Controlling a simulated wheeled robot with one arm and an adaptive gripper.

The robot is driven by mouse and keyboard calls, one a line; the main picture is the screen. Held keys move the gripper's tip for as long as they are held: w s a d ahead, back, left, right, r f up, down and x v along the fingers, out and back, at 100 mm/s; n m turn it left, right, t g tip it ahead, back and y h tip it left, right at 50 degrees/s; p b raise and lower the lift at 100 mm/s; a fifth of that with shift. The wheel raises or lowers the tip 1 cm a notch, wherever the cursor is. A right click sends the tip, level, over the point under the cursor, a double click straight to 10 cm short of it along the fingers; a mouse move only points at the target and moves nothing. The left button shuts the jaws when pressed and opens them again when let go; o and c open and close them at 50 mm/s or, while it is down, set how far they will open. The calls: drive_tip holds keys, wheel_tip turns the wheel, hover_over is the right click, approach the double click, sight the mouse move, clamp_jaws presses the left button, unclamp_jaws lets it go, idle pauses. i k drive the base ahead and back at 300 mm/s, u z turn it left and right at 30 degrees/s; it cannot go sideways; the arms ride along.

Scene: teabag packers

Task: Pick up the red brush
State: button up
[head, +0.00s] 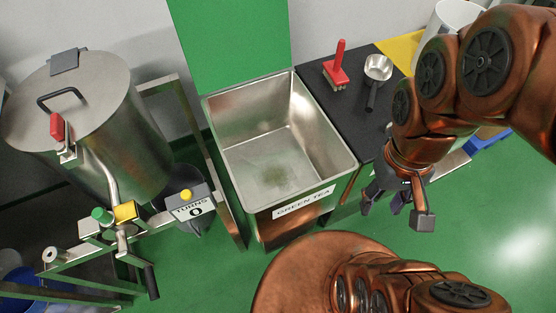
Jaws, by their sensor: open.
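The red brush (337,70) stands on the dark counter (338,117), just right of the metal bin. Its red handle points up and its pale bristles face down on the counter. My gripper (394,205) hangs in front of the counter at the right, below and to the right of the brush and well apart from it. Its dark fingers are spread and nothing shows between them.
A metal scoop (377,70) lies right beside the brush. An open metal bin (276,143) labelled GREEN TEA stands left of the counter. A large lidded metal drum (90,120) and a turns counter (191,203) are farther left. Green floor at the lower right is clear.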

sight(332, 71)
drive_tip(key=u, duration=2.5)
drive_tip(key=k, duration=1.1)
drive_tip(key=z, duration=1.2)
drive_tip(key=i, duration=1)
